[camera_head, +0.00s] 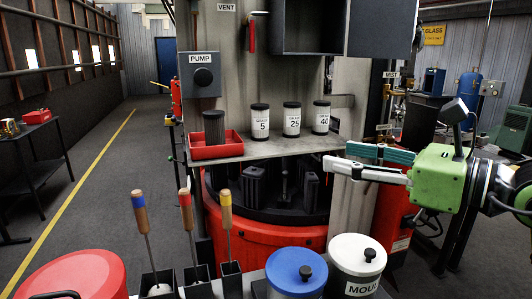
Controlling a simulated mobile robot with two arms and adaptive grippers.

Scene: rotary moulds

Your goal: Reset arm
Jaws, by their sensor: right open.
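My right gripper (338,158) comes in from the right, its green body (438,178) level with the shelf's right end. Its two fingers point left, apart, with nothing between them. The fingertips are near the shelf's right front edge in the picture; I cannot tell whether they touch it. My left gripper and arm are not in view.
The metal shelf (285,147) bears white jars marked 5 (260,124), 25 (291,122) and 40 (321,120), and a red tray (214,151). Below are a red drum (265,240), ladles, a blue-lidded pot (296,270) and a white-lidded pot (357,257). Open floor lies left.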

